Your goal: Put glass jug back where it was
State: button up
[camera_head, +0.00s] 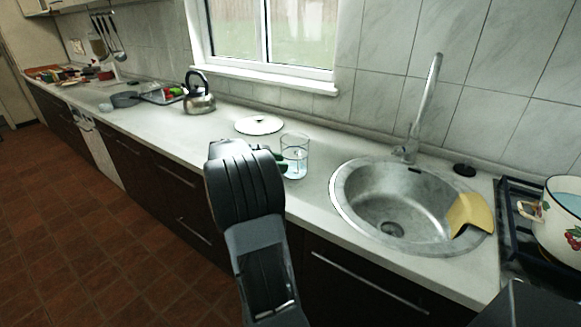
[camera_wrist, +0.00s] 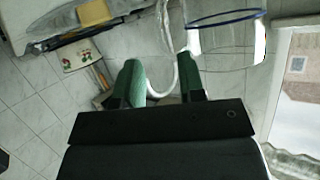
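The glass jug (camera_head: 294,158) is clear and stands upright on the counter, left of the sink, with bluish liquid low inside. In the wrist view the jug (camera_wrist: 232,42) shows at upper right with a blue rim. My gripper (camera_head: 281,163) is at the jug's left side, mostly hidden behind my own wrist. In the wrist view the green fingers of my gripper (camera_wrist: 162,78) stand apart. A pale curved strip, seemingly the jug's handle, shows between them; I cannot tell whether a finger touches it.
A white lid (camera_head: 258,124) lies behind the jug, and a kettle (camera_head: 199,95) stands farther left. The sink (camera_head: 392,205) with a yellow cloth or board (camera_head: 470,214) is to the right. An enamel pot (camera_head: 558,235) stands on the stove. Counter between kettle and jug is mostly clear.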

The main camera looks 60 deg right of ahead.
jog(key=w+a+n+t+y, duration=0.3)
jog(key=a+n, duration=0.5)
jog(key=a, duration=0.8)
jog(key=s+a+f+n+t+y, duration=0.2)
jog(key=s+a+n+y, duration=0.1)
jog(key=a+n, duration=0.3)
jog(key=s+a+f+n+t+y, duration=0.2)
jog(key=a+n, duration=0.3)
jog(key=a, duration=0.4)
jog(key=s+a+f+n+t+y, duration=0.3)
jog(key=a+n, duration=0.3)
jog(key=a, duration=0.2)
jog(key=shift+s+a+f+n+y, duration=0.25)
jog(key=shift+s+n+y, duration=0.05)
